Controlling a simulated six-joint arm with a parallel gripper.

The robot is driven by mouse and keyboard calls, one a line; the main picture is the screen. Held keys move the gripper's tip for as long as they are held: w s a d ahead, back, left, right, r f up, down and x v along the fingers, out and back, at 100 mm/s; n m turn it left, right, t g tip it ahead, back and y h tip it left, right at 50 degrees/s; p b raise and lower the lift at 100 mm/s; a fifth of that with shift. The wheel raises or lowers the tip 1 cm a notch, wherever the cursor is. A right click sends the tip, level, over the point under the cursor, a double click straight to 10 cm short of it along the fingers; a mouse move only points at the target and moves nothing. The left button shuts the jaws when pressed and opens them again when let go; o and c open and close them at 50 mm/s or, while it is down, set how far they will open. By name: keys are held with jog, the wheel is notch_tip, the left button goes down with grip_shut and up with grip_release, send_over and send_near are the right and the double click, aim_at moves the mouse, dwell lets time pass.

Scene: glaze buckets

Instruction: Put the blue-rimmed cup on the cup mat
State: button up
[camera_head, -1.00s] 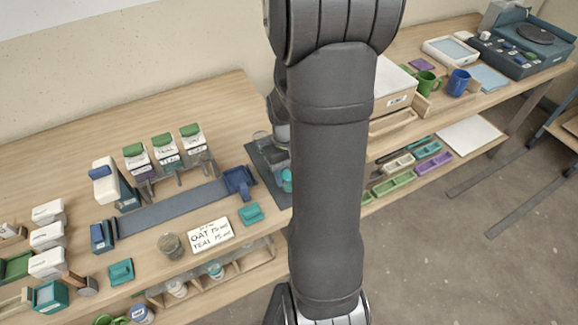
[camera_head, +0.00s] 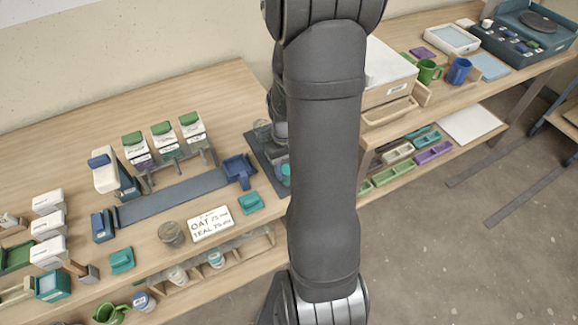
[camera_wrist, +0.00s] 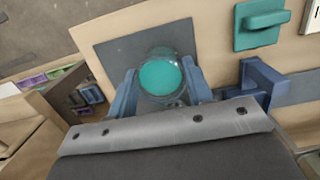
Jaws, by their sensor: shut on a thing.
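In the wrist view my gripper (camera_wrist: 162,88) is shut on a clear round vessel with teal contents (camera_wrist: 160,77), above or on a dark grey mat (camera_wrist: 115,50). I cannot tell whether the vessel touches the mat. The dark mat also shows in the head view (camera_head: 256,150), mostly hidden behind my arm. A small cup with blue on it (camera_head: 143,301), possibly the blue-rimmed one, stands on the lower front shelf at the bottom left. A plain light-blue mat (camera_head: 489,66) lies on the right table; I cannot tell which mat is the cup mat.
A blue mug (camera_head: 459,71) and a green mug (camera_head: 430,71) stand beside the light-blue mat. A drawer box (camera_head: 390,88) is right of my arm. A blue holder (camera_head: 238,169), teal block (camera_head: 250,203) and written card (camera_head: 211,223) are left of it.

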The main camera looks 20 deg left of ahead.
jog(key=shift+f, duration=0.3)
jog(key=o, duration=0.8)
jog(key=shift+o, duration=0.2)
notch_tip(320, 180, up, 7)
dwell(0.5)
notch_tip(320, 180, down, 7)
jog(key=shift+r, duration=0.2)
